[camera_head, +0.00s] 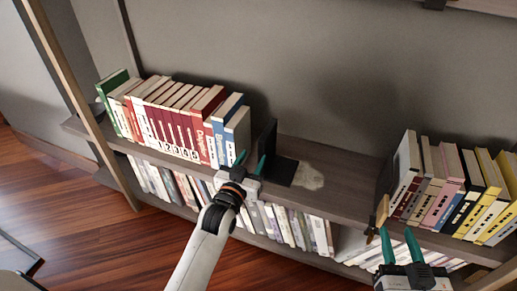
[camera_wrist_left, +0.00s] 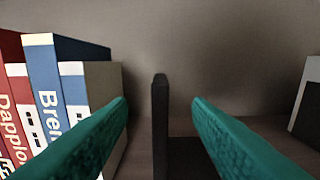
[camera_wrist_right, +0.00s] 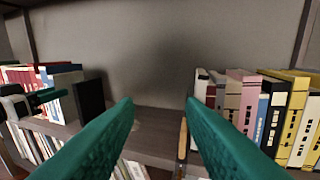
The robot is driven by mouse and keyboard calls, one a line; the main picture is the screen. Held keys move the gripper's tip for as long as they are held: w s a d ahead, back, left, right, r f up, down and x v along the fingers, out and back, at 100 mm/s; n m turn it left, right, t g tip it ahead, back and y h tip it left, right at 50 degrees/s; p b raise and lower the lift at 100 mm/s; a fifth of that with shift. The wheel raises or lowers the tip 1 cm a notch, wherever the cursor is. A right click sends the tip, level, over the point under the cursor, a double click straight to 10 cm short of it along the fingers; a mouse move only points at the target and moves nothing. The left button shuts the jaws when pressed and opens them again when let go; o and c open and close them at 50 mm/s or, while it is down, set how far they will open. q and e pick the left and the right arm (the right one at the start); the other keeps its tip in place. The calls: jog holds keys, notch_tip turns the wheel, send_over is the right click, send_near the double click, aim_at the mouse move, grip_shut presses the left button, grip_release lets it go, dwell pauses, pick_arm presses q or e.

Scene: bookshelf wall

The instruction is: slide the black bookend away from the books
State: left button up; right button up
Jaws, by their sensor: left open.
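The black bookend (camera_head: 268,142) stands upright on the upper shelf, at the right end of the left row of books (camera_head: 180,112), with its flat base reaching to the right. In the left wrist view its upright plate (camera_wrist_left: 160,125) is edge-on between the fingers, with a small gap to the books on its left. My left gripper (camera_head: 250,162) is open at the shelf's front, one finger on each side of the plate and no clear contact. My right gripper (camera_head: 398,245) is open and empty in front of the right books; the bookend (camera_wrist_right: 89,100) also shows in the right wrist view.
The shelf (camera_head: 335,185) between is clear apart from a pale patch (camera_head: 308,177). More books (camera_head: 290,222) fill the lower shelf.

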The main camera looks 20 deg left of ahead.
aim_at(265, 137)
pick_arm(q)
jog(key=w+b, duration=0.1)
jog(key=w, duration=0.4)
jog(key=shift+w+d, duration=0.1)
jog(key=shift+w, duration=0.25)
jog(key=w+b, duration=0.1)
jog(key=w, duration=0.3)
jog(key=shift+b, duration=0.35)
jog(key=shift+w+d, duration=0.1)
jog(key=shift+w, duration=0.45)
pick_arm(e)
jog(key=s+r+t+y, duration=0.2)
jog(key=s+r+t, duration=0.1)
jog(key=r+t, duration=0.5)
jog(key=shift+a+r+y, duration=0.4)
jog(key=shift+r, duration=0.8)
jog(key=shift+s, duration=0.1)
pick_arm(q)
grip_shut()
